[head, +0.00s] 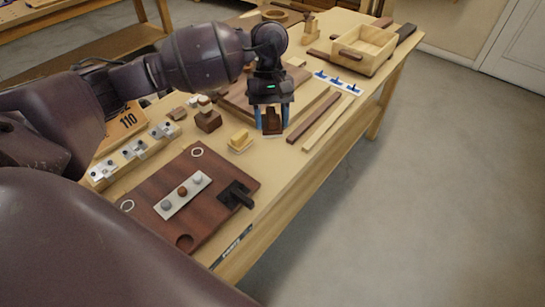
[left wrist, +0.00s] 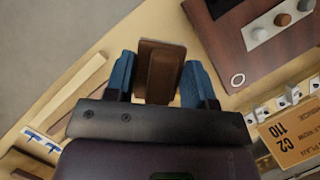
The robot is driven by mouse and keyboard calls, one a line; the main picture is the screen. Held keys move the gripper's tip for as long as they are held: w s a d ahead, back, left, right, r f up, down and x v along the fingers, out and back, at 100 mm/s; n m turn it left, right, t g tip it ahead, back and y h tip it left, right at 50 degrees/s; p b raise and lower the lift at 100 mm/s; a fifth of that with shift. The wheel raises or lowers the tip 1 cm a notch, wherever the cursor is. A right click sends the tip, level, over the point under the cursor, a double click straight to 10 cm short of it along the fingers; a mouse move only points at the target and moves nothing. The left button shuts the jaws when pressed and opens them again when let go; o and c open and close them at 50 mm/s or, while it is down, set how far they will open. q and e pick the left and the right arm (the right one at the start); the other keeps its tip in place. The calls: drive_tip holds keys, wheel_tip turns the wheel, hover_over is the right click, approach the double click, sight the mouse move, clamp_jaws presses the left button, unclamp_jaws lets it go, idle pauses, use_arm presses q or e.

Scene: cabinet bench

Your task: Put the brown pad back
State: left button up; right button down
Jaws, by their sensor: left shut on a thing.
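The brown pad (head: 272,122) is between the two blue fingers of my left gripper (head: 272,116), near the middle of the bench. In the left wrist view the brown pad (left wrist: 163,72) shows as a narrower raised block in front of a wider brown plate. My left gripper (left wrist: 160,85) is shut on the raised block. I cannot tell whether the pad touches the bench top or hangs just above it. My right gripper is in neither view.
A yellow pad (head: 239,138) on a pale base and a brown block (head: 208,122) stand left of the gripper. A dark red board (head: 160,215) with a knob strip lies nearer. Wooden strips (head: 328,122) lie right, and a wooden tray (head: 338,48) stands far right.

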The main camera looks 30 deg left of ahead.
use_arm(q)
hover_over(272, 169)
drive_tip(key=w, duration=0.1)
drive_tip(key=f, duration=0.7)
drive_tip(key=shift+a+f+b, duration=0.25)
drive_tip(key=shift+a+b, duration=0.05)
drive_tip(key=shift+a, duration=0.05)
wheel_tip(272, 169, down, 5)
drive_tip(key=shift+f+b, duration=0.1)
drive_tip(key=shift+b, duration=0.2)
drive_tip(key=shift+f, duration=0.2)
drive_tip(key=shift+f, duration=0.1)
drive_tip(key=o, duration=0.7)
drive_tip(key=shift+f, duration=0.1)
drive_tip(key=o, duration=0.5)
drive_tip(key=shift+c, duration=0.2)
